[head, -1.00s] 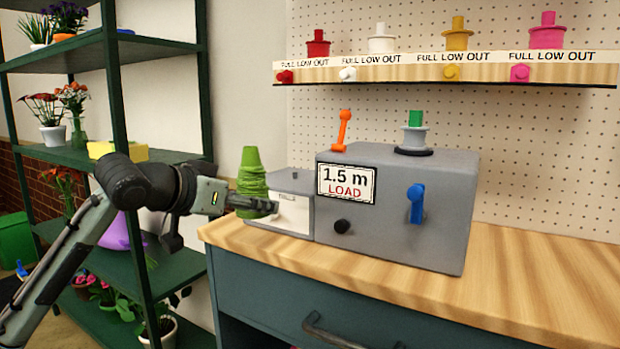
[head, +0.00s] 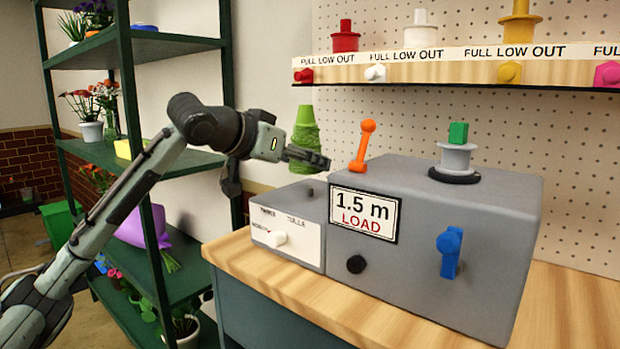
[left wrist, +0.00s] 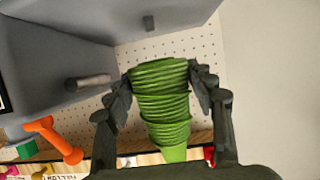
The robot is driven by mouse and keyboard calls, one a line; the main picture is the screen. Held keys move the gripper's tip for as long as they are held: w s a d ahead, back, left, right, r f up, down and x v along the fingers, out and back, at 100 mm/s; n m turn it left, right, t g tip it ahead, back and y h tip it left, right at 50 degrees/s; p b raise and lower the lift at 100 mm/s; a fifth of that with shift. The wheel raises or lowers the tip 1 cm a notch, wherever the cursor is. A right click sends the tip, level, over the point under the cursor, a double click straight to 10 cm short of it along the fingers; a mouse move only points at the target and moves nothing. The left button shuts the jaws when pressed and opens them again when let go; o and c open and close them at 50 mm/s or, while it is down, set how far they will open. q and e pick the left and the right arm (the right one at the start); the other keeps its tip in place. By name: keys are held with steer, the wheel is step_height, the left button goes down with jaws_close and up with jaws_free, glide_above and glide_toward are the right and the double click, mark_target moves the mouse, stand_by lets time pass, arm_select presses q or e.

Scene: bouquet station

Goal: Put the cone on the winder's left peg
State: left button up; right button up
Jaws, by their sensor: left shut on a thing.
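The green cone (head: 304,130), wound with green cord, is upright with its narrow end up, in my left gripper (head: 318,160). In the left wrist view the cone (left wrist: 161,105) sits between both fingers of the left gripper (left wrist: 160,88). The grey winder (head: 440,245) stands on the bench to the right of the cone. In the left wrist view a short grey peg (left wrist: 88,82) sticks out from the winder's side towards the cone, apart from it. This peg is not clearly visible in the head view. My right gripper is not in view.
An orange lever (head: 363,145) rises close to the fingertips. A green-topped spool (head: 456,155) is on the winder. A shelf (head: 480,60) holds coloured spools. Bare bench (head: 240,255) shows in front.

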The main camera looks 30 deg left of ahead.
arm_select(q)
steer(key=shift+x, duration=0.9)
step_height(320, 180, down, 3)
steer(key=shift+f, duration=0.6)
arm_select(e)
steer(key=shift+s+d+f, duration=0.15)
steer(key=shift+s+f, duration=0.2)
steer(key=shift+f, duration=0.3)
arm_select(q)
steer(key=shift+f, duration=0.1)
steer(key=o, duration=1.2)
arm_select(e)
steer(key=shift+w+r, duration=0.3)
